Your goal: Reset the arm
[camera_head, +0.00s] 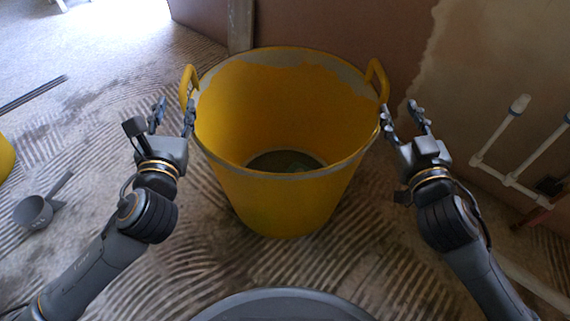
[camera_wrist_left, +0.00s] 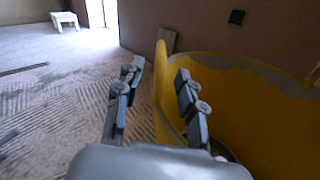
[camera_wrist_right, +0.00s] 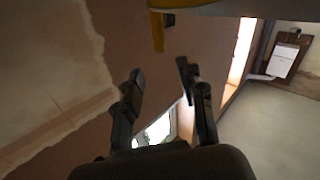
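My left gripper (camera_head: 173,117) is open beside the left handle of a large yellow bucket (camera_head: 275,200). My right gripper (camera_head: 404,118) is open just outside the bucket's right side, below the right handle. The right wrist view shows its fingers (camera_wrist_right: 158,88) apart and empty. The bucket stands upright on the floor, with a little grey matter at its bottom.
A grey scoop (camera_head: 36,210) lies on the ridged floor at left, near another yellow object (camera_head: 5,157) at the edge. White pipes (camera_head: 510,135) stand by the right wall. A grey round rim (camera_head: 282,305) shows at the bottom. The floor at back left is mostly clear.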

